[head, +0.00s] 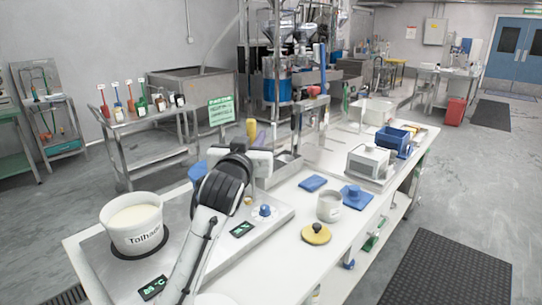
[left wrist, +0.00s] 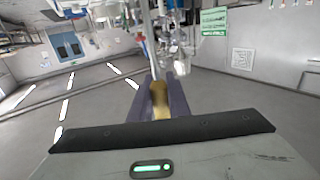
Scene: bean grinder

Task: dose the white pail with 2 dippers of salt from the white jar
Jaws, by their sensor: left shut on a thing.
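The white pail (head: 134,238), with dark lettering and pale contents, stands on a round dark pad at the left of the bench. A small whitish jar (head: 329,208) stands upright right of centre; I cannot see what it holds. A yellow lid with a dark knob (head: 316,235) lies in front of it. My left gripper (head: 254,133) is between pail and jar, apart from both. It is shut on a yellow handle (left wrist: 160,98), seen between its fingers in the left wrist view. The handle's far end is hidden. My right gripper is not in view.
A blue lid-like piece (head: 355,196) and a flat blue pad (head: 313,184) lie near the jar. A grey-white machine (head: 370,164) and blue bin (head: 393,140) stand behind, right. A steel plate with displays (head: 243,229) lies under my arm. The front bench (head: 285,268) is clear.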

